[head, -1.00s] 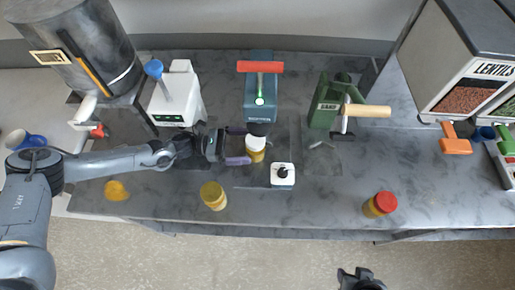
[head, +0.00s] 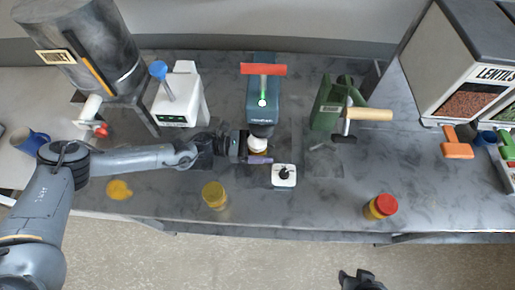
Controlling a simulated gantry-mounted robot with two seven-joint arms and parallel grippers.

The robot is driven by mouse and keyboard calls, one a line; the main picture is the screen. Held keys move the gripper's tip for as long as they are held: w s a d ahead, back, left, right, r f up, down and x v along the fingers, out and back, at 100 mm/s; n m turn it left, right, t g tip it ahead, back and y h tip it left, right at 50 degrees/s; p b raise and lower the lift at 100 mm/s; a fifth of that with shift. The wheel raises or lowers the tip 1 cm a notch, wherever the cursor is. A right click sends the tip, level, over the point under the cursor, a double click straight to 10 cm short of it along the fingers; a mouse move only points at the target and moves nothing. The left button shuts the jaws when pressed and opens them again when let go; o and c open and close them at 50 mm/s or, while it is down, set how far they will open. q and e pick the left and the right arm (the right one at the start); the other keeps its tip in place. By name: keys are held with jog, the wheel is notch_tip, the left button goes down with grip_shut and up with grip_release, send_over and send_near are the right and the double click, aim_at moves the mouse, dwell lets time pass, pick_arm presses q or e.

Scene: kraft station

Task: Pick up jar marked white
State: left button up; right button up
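A jar with a white lid (head: 257,142) and yellow contents stands under the dark nozzle of the teal machine. My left gripper (head: 257,152) has come in from the left, with its fingers at the jar. The near purple finger passes in front of the jar's lower part and hides it. The far finger is hidden, so I cannot tell whether the fingers press on the jar. My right gripper (head: 360,280) shows at the bottom edge, away from the counter objects; its opening is unclear.
The teal machine (head: 262,115) with a red top stands right behind the jar. A small white box with a black knob (head: 284,175) is close to the right. A yellow-lidded jar (head: 214,195) and a red-lidded jar (head: 381,206) stand near the front edge. A green press (head: 328,105) stands right.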

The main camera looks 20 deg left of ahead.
pick_arm(q)
jog(key=c, duration=0.9)
jog(key=shift+c, duration=0.8)
jog(key=shift+r, duration=0.15)
